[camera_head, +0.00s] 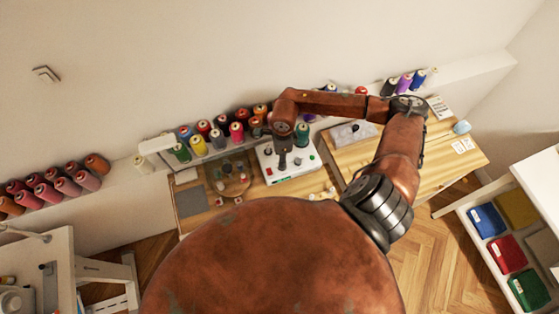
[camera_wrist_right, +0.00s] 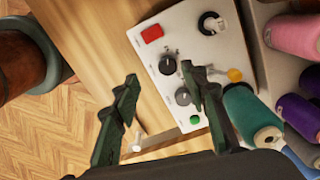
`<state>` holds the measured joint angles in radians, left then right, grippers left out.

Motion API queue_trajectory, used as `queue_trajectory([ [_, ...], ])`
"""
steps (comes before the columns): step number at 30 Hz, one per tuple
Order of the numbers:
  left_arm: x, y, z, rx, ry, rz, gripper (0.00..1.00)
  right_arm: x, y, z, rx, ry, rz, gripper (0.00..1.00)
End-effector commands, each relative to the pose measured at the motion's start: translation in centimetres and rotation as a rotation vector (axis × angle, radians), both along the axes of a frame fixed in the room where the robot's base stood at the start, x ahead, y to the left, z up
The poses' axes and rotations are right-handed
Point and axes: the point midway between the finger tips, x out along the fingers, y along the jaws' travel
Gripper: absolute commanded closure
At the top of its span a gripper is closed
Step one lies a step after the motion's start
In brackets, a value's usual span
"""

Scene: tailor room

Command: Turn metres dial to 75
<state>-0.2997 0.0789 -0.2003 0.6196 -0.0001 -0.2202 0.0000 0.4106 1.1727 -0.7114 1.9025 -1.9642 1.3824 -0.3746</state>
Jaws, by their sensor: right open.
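A white control box (camera_head: 297,166) stands on the wooden table in the head view. In the right wrist view the box (camera_wrist_right: 210,45) shows several dark round dials on its face. One dial (camera_wrist_right: 167,66) lies between the fingertips in the picture; another dial (camera_wrist_right: 183,96) sits beside it, close to the right-hand finger. The dial labels are too small to read, so I cannot tell which one is metres or its setting. My right gripper (camera_wrist_right: 158,76) is open and empty over the box; it also shows in the head view (camera_head: 283,160). My left gripper is not in view.
The box also carries a red button (camera_wrist_right: 152,33), a green button (camera_wrist_right: 195,119) and a black ring-shaped part (camera_wrist_right: 211,23). A teal thread spool (camera_wrist_right: 250,115) and pink spool (camera_wrist_right: 297,36) stand close beside it.

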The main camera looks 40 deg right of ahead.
Motion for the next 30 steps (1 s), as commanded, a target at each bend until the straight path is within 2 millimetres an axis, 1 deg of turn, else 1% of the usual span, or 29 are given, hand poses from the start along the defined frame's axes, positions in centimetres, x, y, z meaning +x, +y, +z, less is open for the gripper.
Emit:
queue_trajectory([
  [1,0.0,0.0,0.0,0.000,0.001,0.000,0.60,0.0,-1.0,-0.1,-0.031,0.003,0.005,0.60],
  [4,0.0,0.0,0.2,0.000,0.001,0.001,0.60,0.0,-1.7,-0.7,-0.053,0.007,0.007,0.60],
  [15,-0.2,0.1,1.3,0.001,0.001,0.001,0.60,-0.1,-1.5,-6.2,-0.049,0.009,0.005,0.60],
  [18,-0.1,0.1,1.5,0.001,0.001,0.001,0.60,0.0,-1.5,-7.1,-0.049,0.006,0.007,0.60],
  [22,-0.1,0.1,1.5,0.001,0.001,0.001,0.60,0.0,-1.5,-7.7,-0.048,0.007,0.007,0.60],
  [29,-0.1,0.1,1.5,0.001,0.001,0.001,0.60,0.0,-1.5,-7.8,-0.049,0.006,0.007,0.60],
  [30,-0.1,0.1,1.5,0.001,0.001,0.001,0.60,0.0,-1.5,-7.8,-0.049,0.006,0.007,0.62],
])
